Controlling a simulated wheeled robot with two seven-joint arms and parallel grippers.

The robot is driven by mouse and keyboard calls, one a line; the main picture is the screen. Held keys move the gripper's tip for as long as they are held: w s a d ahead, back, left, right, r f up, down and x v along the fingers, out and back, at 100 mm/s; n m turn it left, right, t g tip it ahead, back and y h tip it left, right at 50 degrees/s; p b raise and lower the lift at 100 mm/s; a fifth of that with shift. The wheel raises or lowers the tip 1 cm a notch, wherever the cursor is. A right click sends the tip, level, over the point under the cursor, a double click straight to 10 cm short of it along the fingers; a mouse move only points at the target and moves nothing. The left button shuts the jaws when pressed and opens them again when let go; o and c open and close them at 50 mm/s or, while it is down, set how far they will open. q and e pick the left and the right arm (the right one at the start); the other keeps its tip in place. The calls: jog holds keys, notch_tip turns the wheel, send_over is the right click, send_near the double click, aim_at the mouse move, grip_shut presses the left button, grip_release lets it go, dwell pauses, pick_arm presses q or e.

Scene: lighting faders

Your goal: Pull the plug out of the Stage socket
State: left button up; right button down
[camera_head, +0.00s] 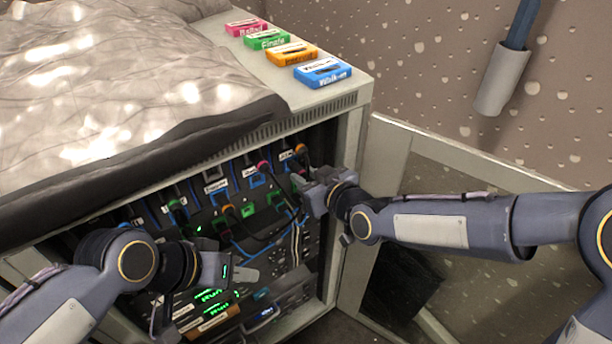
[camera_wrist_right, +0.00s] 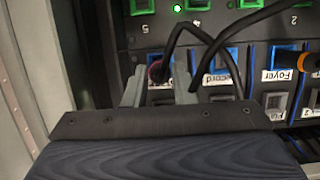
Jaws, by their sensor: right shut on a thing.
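My right gripper (camera_head: 310,183) is at the upper right of the open rack. A black cable (camera_wrist_right: 176,40) arcs from that plug. The plug is at a blue-framed socket in the labelled row; the label under it is partly covered and I cannot read it. How deep the plug sits is hidden. My left gripper (camera_head: 240,272) is in front of the rack's lower part; its finger gap is unclear.
The neighbouring sockets are labelled Record (camera_wrist_right: 217,78) and Foyer (camera_wrist_right: 277,75). Several cables hang across the rack front (camera_head: 265,235). Coloured cassettes (camera_head: 323,74) lie on the rack top beside a crumpled sheet (camera_head: 110,90). An open door panel (camera_head: 385,150) stands at the right.

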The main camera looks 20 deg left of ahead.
jog(key=shift+s+d+b, duration=0.4)
jog(key=shift+s+d, duration=0.3)
jog(key=shift+d, duration=0.15)
jog(key=shift+s+d+b, duration=0.35)
jog(key=shift+s+d, duration=0.3)
jog(key=shift+d, duration=0.2)
